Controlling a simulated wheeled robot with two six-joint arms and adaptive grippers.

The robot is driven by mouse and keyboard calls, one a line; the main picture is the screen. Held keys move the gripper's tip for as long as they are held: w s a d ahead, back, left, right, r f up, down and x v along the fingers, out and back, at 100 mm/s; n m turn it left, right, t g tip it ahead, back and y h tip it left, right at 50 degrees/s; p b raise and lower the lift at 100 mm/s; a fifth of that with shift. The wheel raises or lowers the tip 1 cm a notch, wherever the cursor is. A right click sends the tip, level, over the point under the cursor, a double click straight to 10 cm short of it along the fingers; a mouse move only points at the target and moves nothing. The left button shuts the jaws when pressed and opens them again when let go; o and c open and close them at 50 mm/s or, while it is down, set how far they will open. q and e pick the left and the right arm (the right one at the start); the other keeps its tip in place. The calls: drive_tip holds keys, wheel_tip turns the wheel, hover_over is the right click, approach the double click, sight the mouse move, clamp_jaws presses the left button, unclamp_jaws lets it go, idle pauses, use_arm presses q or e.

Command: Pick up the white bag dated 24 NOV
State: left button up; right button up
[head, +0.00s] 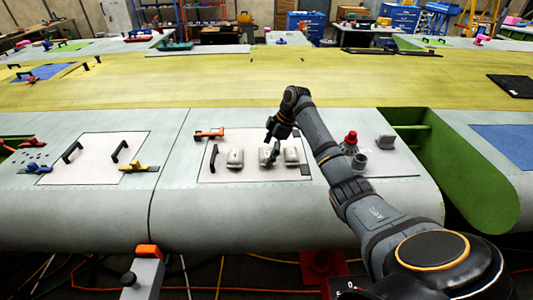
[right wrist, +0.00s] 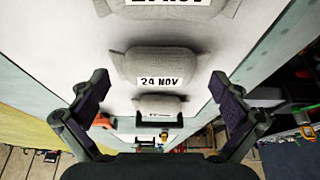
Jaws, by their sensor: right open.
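Three white bags lie in a row on the pale panel. The middle bag (head: 264,157) is partly hidden by my right gripper (head: 273,151) in the head view. In the right wrist view the middle bag (right wrist: 158,67) has a label reading 24 NOV. It lies between the spread fingers of my right gripper (right wrist: 158,84), which is open and empty, above the bag. The right bag (head: 291,156) is cut off at the top of the wrist view, its label partly legible. The left bag (head: 235,158) has a label too small to read. My left gripper is not in view.
A black handle (head: 213,158) and an orange clamp (head: 209,133) stand left of the bags. A red-topped item (head: 350,139) and grey cups (head: 360,161) stand to the right. A green-walled opening (head: 465,165) lies further right. The yellow surface (head: 200,90) behind is mostly clear.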

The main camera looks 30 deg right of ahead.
drive_tip(key=c, duration=1.3)
